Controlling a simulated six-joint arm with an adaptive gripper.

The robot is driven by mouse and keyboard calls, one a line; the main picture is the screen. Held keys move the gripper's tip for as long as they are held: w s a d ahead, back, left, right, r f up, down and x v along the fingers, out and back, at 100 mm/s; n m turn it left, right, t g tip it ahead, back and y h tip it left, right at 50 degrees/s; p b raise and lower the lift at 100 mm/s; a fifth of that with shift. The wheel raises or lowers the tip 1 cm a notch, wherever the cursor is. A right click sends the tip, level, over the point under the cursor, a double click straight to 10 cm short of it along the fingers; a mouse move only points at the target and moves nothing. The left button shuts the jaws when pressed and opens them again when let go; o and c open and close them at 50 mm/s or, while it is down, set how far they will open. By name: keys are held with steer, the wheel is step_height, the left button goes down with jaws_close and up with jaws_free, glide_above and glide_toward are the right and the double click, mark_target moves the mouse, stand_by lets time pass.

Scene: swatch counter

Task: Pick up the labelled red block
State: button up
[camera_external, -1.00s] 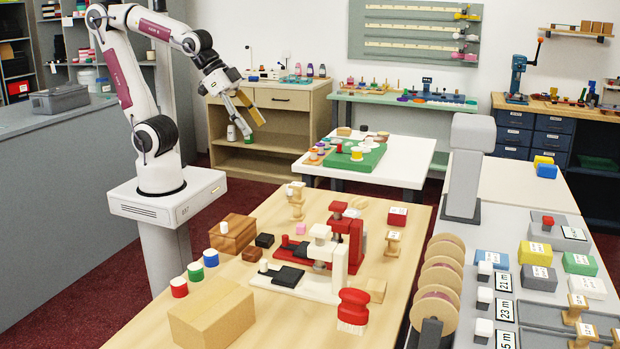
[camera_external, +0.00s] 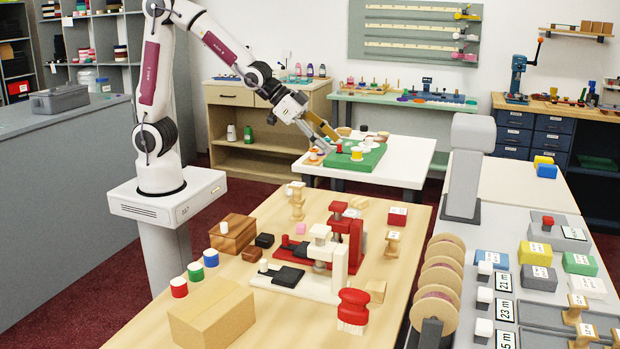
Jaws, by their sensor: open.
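The labelled red block (camera_external: 398,217) lies at the far right of the light wood table, with a white label on it. My gripper (camera_external: 334,144) is open and reaches over the white table behind, at the left part of the green board (camera_external: 365,160). The gripper is well apart from the red block, behind it and to its left. Whether a fingertip touches the small pieces on the board, I cannot tell.
A red press (camera_external: 346,236) and a white press (camera_external: 325,262) stand mid-table. A cardboard-coloured box (camera_external: 211,315) and a red brush (camera_external: 353,305) are at the front.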

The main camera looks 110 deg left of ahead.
steer(key=w+a+f+t, duration=0.2)
steer(key=w+a+f, duration=0.3)
steer(key=w+f, duration=0.4)
steer(key=t, duration=0.2)
glide_toward(394, 210)
steer(key=w, duration=0.1)
steer(key=w+a, duration=0.1)
steer(key=w, duration=0.1)
steer(key=shift+a+h, duration=0.1)
steer(key=shift+h, duration=0.3)
steer(key=shift+w+a+f, duration=0.1)
steer(key=shift+w+f, duration=0.05)
steer(key=shift+f, duration=0.4)
steer(key=shift+w, duration=0.1)
steer(key=shift+x, duration=1.25)
steer(key=shift+d+x, duration=0.15)
steer(key=shift+x, duration=0.65)
steer(key=shift+d+x, duration=0.2)
steer(key=shift+x, duration=1.6)
steer(key=shift+f, duration=0.1)
